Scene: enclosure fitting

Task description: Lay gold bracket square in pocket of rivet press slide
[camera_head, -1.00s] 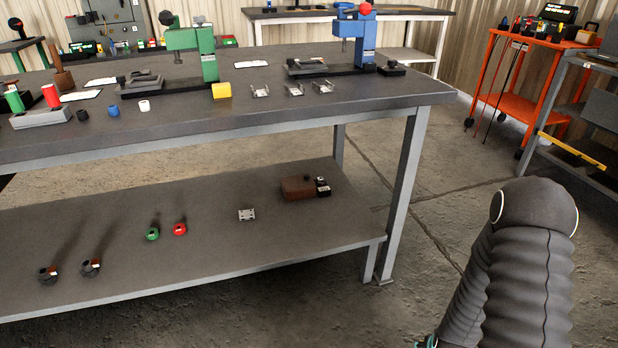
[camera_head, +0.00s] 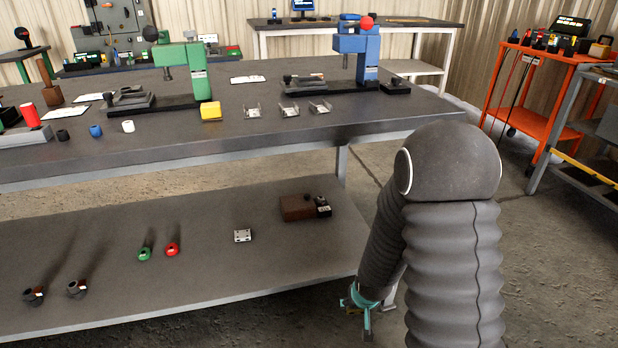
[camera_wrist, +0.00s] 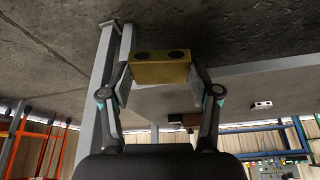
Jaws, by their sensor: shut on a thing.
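In the wrist view my gripper (camera_wrist: 161,82) is shut on the gold bracket (camera_wrist: 160,68), a yellow block-like piece with two dark round holes on its visible face. In the head view my gripper (camera_head: 360,303) hangs low beside the front right of the bench, partly behind my arm; the bracket cannot be made out there. On the bench top stand a green rivet press (camera_head: 190,65) and a blue rivet press (camera_head: 357,50). Grey slide parts lie at the green press's base (camera_head: 130,97) and the blue press's base (camera_head: 300,80). The pockets are too small to make out.
The bench top (camera_head: 250,132) carries a yellow block (camera_head: 211,111) and several silver brackets (camera_head: 288,109). The lower shelf (camera_head: 200,285) holds rings, a silver plate (camera_head: 243,236) and a brown block (camera_head: 297,207). An orange cart (camera_head: 548,95) stands at the right. Floor between is open.

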